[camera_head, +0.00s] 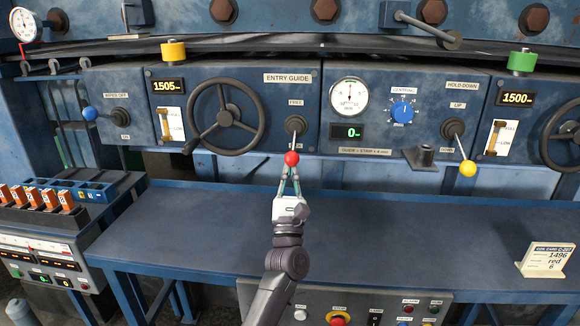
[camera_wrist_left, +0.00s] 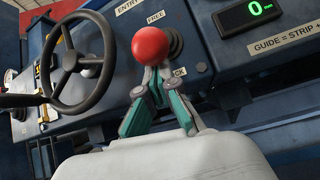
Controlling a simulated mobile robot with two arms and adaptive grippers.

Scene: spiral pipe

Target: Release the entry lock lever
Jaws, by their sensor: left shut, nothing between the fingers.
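The entry lock lever is a short stem with a red ball knob (camera_head: 291,158) on the ENTRY GUIDE panel (camera_head: 240,84). It hangs down from its round dark pivot (camera_head: 295,125). A FREE label is above the pivot; below it, a partly covered label shows "CK" in the left wrist view. My left gripper (camera_head: 290,175) is shut and empty, its fingertips just below the knob in the picture. In the left wrist view the red knob (camera_wrist_left: 150,46) shows right above the fingertips (camera_wrist_left: 157,76); I cannot tell whether they touch. My right gripper is out of view.
A black handwheel (camera_head: 222,117) is left of the lever. A blue-knob lever (camera_head: 89,114) is further left and a yellow-knob lever (camera_head: 467,168) is to the right. A gauge (camera_head: 349,97) and blue dial (camera_head: 402,109) sit between. The blue bench top (camera_head: 400,235) below is mostly clear.

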